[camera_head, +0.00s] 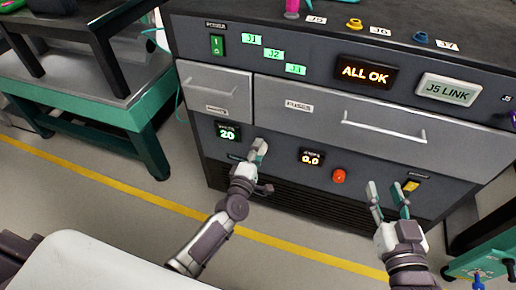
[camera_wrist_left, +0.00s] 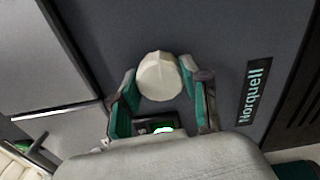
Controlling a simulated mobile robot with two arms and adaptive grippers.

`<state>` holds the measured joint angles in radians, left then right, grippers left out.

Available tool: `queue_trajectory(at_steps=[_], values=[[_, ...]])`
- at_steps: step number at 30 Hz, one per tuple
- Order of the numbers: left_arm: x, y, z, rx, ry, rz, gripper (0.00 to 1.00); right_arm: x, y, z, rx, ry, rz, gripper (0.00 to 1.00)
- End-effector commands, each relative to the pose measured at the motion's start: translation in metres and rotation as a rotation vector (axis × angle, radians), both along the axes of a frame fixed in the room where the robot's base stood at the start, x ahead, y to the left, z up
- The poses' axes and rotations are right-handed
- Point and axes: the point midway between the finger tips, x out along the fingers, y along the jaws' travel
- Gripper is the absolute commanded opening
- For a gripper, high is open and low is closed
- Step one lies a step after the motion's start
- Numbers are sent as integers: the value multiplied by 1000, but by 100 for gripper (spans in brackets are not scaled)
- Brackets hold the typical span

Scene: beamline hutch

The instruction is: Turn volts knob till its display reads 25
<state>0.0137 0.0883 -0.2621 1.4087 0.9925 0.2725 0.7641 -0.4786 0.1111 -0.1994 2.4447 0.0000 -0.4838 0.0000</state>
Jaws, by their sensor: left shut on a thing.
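The green-lit display (camera_head: 228,133) on the front panel of the dark cabinet reads 20; the small label above it is too blurred to read surely. To its right, my left gripper (camera_head: 257,152) is at the panel and shut on the pale volts knob. In the left wrist view the round off-white knob (camera_wrist_left: 160,76) sits between the two green-padded fingers of my left gripper (camera_wrist_left: 160,88). The display is mostly hidden there. My right gripper (camera_head: 388,192) is open and empty in front of the panel's lower right, its fingers apart.
An orange display (camera_head: 311,158) reads 0.0, with a red button (camera_head: 339,176) and a yellow switch (camera_head: 411,185) to its right. Two drawers with bar handles (camera_head: 384,129) are above. An "ALL OK" sign (camera_head: 367,73) is lit. A green-framed bench (camera_head: 130,112) stands left.

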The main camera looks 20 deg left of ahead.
Motion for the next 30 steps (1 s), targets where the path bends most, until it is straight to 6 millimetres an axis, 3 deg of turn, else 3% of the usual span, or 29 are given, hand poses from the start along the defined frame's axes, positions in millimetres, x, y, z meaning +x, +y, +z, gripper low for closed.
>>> queue_trajectory(at_steps=[9,21,22,26,30], values=[[0,-2,-1,73,0,-4,11,-4,-4,-17,-24,98,-6,40],[0,-2,-1,77,0,-4,11,-5,-4,-18,-26,104,-7,40],[0,-2,-1,77,0,-4,48,-5,-4,-18,-26,104,-7,40],[0,-2,-1,77,-1,-3,69,-5,-4,-18,-26,104,-7,40],[0,-1,-1,77,-1,-2,71,-5,-4,-18,-26,104,-7,40]])
